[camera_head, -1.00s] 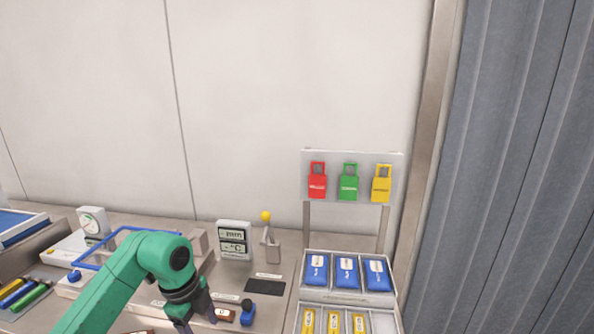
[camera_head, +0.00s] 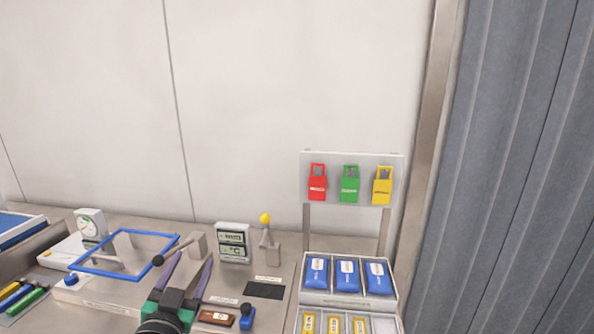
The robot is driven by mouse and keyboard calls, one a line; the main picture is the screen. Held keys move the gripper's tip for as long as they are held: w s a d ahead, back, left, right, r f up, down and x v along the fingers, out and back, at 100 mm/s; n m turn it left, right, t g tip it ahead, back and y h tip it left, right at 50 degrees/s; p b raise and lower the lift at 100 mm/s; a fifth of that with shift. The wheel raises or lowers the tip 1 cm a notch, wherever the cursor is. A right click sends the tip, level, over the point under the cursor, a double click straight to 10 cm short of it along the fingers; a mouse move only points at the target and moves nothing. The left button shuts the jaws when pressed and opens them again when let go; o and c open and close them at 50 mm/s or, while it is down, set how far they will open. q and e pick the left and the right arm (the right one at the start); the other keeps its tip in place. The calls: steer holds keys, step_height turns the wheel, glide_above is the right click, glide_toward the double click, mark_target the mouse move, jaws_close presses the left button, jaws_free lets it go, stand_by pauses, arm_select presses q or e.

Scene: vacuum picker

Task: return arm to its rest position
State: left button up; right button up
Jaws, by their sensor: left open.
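My left gripper (camera_head: 192,264) is in the lower left of the head view. Its two purple-grey fingers stand apart with nothing visible between them, and they point away over the bench. The green and black wrist shows below them at the bottom edge. The fingertips are close to a dark rod with a black ball end (camera_head: 158,260); I cannot tell whether they touch it. My right gripper is not in view.
A blue frame (camera_head: 95,271) lies left of the gripper, with a gauge (camera_head: 90,225) behind. A digital display (camera_head: 233,243), brown block (camera_head: 217,317) and blue-handled stamp (camera_head: 247,316) are right. A rack of blue packets (camera_head: 346,275) stands farther right, below hanging coloured tags (camera_head: 349,184).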

arm_select(q)
steer(key=s+a+f+n+g+y, duration=0.15)
steer(key=s+f+g, duration=0.25)
steer(key=f, duration=0.5)
steer(key=s+a+f+n+g, duration=0.1)
steer(key=s+a+f+g, duration=0.2)
steer(key=s+f+g, duration=0.35)
steer(key=s+d+f+g+h, duration=0.25)
steer(key=s+f+g, duration=0.25)
steer(key=s+f, duration=0.55)
step_height(320, 180, down, 22)
steer(key=s+m+g+b, duration=0.1)
steer(key=s+b, duration=0.1)
steer(key=s+a+f+g, duration=0.1)
steer(key=s+a+f, duration=0.1)
steer(key=s+f, duration=1.5)
steer(key=shift+s+a+f+y+b, duration=0.3)
steer(key=shift+s+f+b, duration=0.1)
steer(key=shift+f, duration=0.1)
